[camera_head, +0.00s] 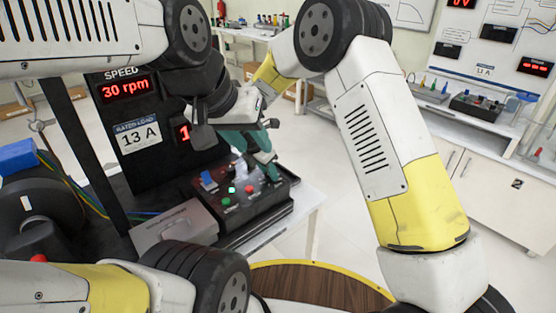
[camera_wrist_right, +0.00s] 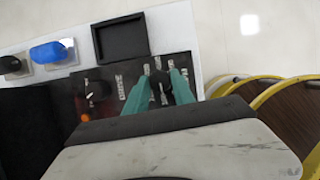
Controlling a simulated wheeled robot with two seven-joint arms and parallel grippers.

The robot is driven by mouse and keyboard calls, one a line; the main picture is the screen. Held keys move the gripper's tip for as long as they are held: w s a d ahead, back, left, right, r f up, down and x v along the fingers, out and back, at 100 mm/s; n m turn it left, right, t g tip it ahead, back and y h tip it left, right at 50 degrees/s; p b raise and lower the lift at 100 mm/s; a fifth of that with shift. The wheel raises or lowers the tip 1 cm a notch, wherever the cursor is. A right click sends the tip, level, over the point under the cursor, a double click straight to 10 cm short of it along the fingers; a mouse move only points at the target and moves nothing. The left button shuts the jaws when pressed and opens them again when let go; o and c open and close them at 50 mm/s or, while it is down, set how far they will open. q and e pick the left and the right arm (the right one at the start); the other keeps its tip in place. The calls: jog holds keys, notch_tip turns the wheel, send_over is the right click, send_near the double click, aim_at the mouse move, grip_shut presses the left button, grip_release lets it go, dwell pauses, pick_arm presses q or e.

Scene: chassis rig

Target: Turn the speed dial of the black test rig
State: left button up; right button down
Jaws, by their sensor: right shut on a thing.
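The black test rig's control box (camera_head: 255,207) stands on the bench in the head view. Its upper display (camera_head: 126,88) reads 30 rpm under the word SPEED. My right gripper (camera_head: 266,172) reaches down to the right end of the box. In the right wrist view its teal fingers (camera_wrist_right: 160,90) are shut on a black dial (camera_wrist_right: 157,86), one finger on each side. A second black knob (camera_wrist_right: 98,88) sits to its left, free. My left gripper (camera_head: 232,140) is higher, in front of the rig's panel. Its fingers overlap other arm parts, so its opening is unclear.
The box carries a blue switch (camera_head: 207,181), a red button (camera_head: 249,189) and green lights. A grey box (camera_head: 175,228) stands to its left. A motor-like unit (camera_head: 40,215) with cables is at the far left. Another bench (camera_head: 480,125) stands at the right, across open floor.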

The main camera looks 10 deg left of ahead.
jog(key=m+g, duration=0.1)
jog(key=m, duration=0.2)
jog(key=m+h, duration=0.1)
jog(key=m, duration=0.2)
jog(key=shift+w+a+g, duration=0.15)
jog(key=shift+g, duration=0.25)
jog(key=m+g, duration=0.1)
jog(key=m, duration=0.3)
jog(key=shift+w+h, duration=0.1)
jog(key=shift+h, duration=0.3)
jog(key=m+g, duration=0.1)
jog(key=m, duration=0.2)
jog(key=shift+w+m+g, duration=0.1)
jog(key=shift+m+g, duration=0.3)
jog(key=m+g, duration=0.1)
jog(key=m, duration=0.2)
jog(key=m+g+y, duration=0.1)
jog(key=m, duration=0.3)
jog(key=shift+w+y, duration=0.15)
jog(key=shift+y, duration=0.15)
jog(key=m, duration=0.2)
jog(key=m+g+y, duration=0.1)
jog(key=m, duration=0.1)
jog(key=m+y, duration=0.1)
jog(key=m, duration=0.1)
jog(key=shift+d+m, duration=0.3)
jog(key=c, duration=1.1)
grip_release()
jog(key=shift+w, duration=0.1)
